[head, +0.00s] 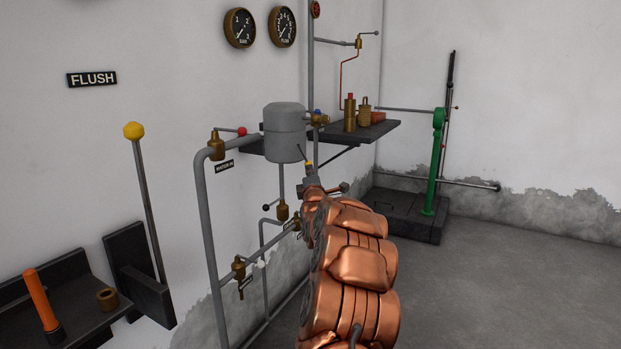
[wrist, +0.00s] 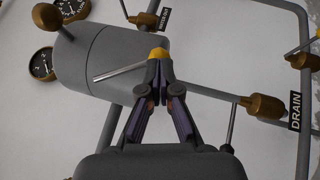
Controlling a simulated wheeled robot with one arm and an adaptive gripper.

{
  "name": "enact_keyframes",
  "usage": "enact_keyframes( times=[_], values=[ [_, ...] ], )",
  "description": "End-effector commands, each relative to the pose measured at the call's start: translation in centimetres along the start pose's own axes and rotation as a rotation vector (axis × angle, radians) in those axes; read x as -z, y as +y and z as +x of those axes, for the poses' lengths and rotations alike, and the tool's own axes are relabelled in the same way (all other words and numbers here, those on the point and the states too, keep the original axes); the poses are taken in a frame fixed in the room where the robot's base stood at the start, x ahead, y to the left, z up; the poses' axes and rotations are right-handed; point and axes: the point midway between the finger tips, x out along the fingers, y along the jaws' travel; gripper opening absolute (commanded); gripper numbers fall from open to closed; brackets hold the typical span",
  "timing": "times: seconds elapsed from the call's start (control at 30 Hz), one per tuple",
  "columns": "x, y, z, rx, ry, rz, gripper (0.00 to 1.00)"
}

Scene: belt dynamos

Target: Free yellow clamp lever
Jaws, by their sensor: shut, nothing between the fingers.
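The clamp lever is a thin grey rod with a yellow knob (wrist: 157,54), set against the grey cylindrical vessel (wrist: 105,62) in the wrist view. In the head view its small yellow knob (head: 308,163) shows at the lower right of the same vessel (head: 284,130). My gripper (wrist: 158,74) is shut, its fingertips together right at the knob and covering its lower part. I cannot tell whether they touch it. In the head view my gripper (head: 311,182) is just below the knob, at the end of my copper-coloured arm.
Grey pipes with brass valves (head: 238,267) run left of my arm. A dark shelf (head: 385,130) with brass parts stands behind the vessel. A larger yellow-topped lever (head: 134,131) stands at left under the FLUSH sign (head: 92,79).

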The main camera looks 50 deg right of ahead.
Motion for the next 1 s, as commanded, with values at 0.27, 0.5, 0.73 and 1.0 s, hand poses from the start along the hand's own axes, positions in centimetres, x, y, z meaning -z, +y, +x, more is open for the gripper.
enact_keyframes(
  times=[0.27,0.5,0.73,1.0],
  values=[
    [-0.02,0.06,0.43,-0.001,0.0,0.0,0.0],
    [-0.03,0.03,0.42,-0.001,0.0,0.0,0.0],
    [-0.21,-0.21,0.61,-0.025,-0.001,-0.018,0.0],
    [-0.34,-0.11,0.92,-0.062,0.0,-0.04,0.0]
  ],
)
